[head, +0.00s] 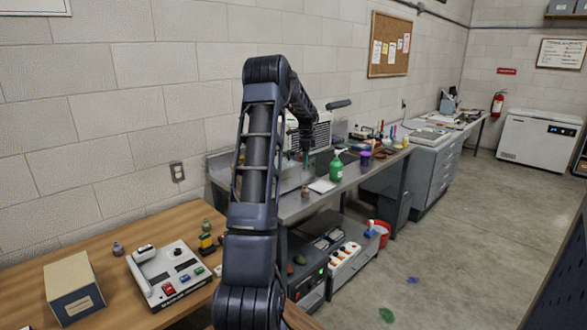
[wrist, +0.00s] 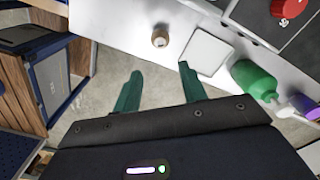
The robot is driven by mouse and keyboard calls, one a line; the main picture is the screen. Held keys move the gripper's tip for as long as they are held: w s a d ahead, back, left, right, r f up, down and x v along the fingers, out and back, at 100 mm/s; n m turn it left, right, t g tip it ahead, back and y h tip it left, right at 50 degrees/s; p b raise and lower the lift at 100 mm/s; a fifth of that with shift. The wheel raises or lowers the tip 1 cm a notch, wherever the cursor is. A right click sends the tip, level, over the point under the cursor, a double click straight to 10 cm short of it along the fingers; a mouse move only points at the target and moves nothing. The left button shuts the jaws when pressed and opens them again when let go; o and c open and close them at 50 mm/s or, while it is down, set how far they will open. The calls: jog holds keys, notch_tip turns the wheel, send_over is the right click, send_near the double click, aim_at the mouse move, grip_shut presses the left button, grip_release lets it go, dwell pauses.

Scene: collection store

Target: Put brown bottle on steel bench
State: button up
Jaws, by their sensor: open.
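A small, squat brown bottle (head: 306,191) stands upright near the front edge of the steel bench (head: 290,209). In the wrist view the brown bottle (wrist: 160,37) is seen from above, near the edge of the pale bench top (wrist: 112,22). My gripper (wrist: 158,78) is open with its two green fingers apart and nothing between them. The bottle lies beyond the fingertips, roughly in line with the gap, and is not touched.
A white flat tray (wrist: 205,52) lies beside the bottle, with a green spray bottle (head: 336,168) and a purple container (head: 365,159) further right. A wooden table (head: 190,222) at left holds a control box (head: 168,275) and a carton (head: 73,288).

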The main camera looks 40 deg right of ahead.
jog(key=w+a+r+n+t, duration=0.1)
jog(key=a+r+n, duration=0.35)
jog(key=a, duration=0.75)
jog(key=w+a+r+n, duration=0.1)
jog(key=a+r+n, duration=0.4)
jog(key=a, duration=0.7)
jog(key=w+a+r+n+t, duration=0.1)
jog(key=a+r+n, duration=0.35)
jog(key=a, duration=0.85)
jog(key=s+a+r+n+t, duration=0.1)
jog(key=s+a+r+n, duration=0.15)
jog(key=s+a, duration=0.45)
jog(key=s+a+r+n, duration=0.1)
jog(key=s+a+n, duration=0.25)
jog(key=a, duration=0.65)
jog(key=s+a+f+n+t, duration=0.1)
jog(key=s+a+f+n, duration=0.4)
jog(key=s+a+n, duration=0.3)
jog(key=s+a, duration=0.2)
jog(key=s, duration=0.2)
jog(key=shift+a+f+n+t, duration=0.15)
jog(key=shift+a+n+t, duration=0.15)
jog(key=shift+a+n, duration=0.1)
